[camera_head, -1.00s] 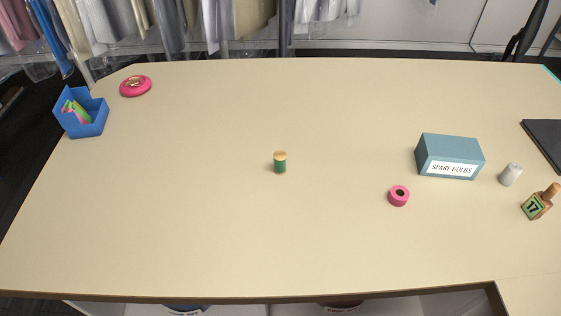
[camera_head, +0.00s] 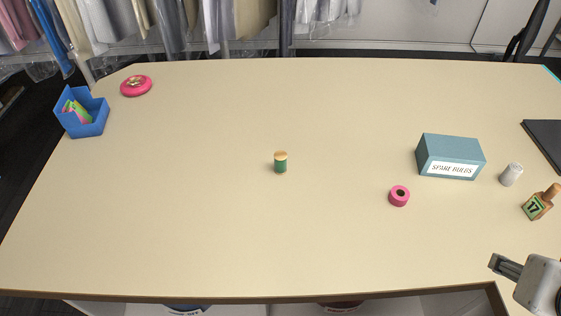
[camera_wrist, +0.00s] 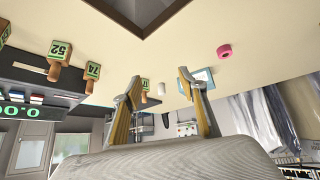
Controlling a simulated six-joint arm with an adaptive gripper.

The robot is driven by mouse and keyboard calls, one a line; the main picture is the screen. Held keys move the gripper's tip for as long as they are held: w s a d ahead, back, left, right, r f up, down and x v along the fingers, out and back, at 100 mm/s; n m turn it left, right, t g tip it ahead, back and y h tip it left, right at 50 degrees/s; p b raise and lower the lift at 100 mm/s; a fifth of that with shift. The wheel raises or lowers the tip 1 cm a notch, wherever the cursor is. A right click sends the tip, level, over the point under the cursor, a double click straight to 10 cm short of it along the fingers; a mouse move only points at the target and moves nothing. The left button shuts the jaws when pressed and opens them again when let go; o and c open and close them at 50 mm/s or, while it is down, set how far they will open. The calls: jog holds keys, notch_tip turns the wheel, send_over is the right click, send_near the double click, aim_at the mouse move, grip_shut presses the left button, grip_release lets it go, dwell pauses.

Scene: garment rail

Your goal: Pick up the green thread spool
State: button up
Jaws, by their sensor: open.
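The green thread spool (camera_head: 280,163) stands upright near the middle of the table, with a tan top and a green body. It does not show in the wrist view. My gripper (camera_head: 503,264) has come into the head view at the lower right corner, far to the right of the spool and nearer the front edge. In the wrist view my gripper (camera_wrist: 157,86) is open, its two fingers apart with nothing held between them.
A pink tape roll (camera_head: 399,196), a teal "SPARE BULBS" box (camera_head: 450,157), a white cylinder (camera_head: 511,174) and a numbered wooden stamp (camera_head: 540,202) stand on the right. A blue bin (camera_head: 87,118) and pink round item (camera_head: 136,86) are far left. Table (camera_head: 200,220) around the spool is clear.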

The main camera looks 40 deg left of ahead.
jog(key=w+a+f+n+t+y, duration=0.1)
jog(key=w+a+f+n+y, duration=0.15)
jog(key=w+a, duration=0.55)
jog(key=n+y, duration=0.5)
jog(key=y, duration=0.1)
send_near(280, 162)
jog(key=w+d+r, duration=0.2)
jog(key=w+d, duration=0.7)
jog(key=w, duration=0.2)
jog(key=s+a+f+n+g+y, duration=0.1)
jog(key=s+a, duration=0.1)
jog(key=a, duration=0.1)
jog(key=s+a+f+n, duration=0.1)
jog(key=s+a, duration=0.2)
jog(key=a, duration=0.1)
jog(key=s+a+f+n+g+y, duration=0.1)
jog(key=s+a+f, duration=0.1)
jog(key=a, duration=0.1)
jog(key=shift+s+a+g+y, duration=0.3)
jog(key=shift+s+a+y, duration=0.05)
jog(key=shift+x, duration=1.3)
jog(key=shift+w, duration=0.15)
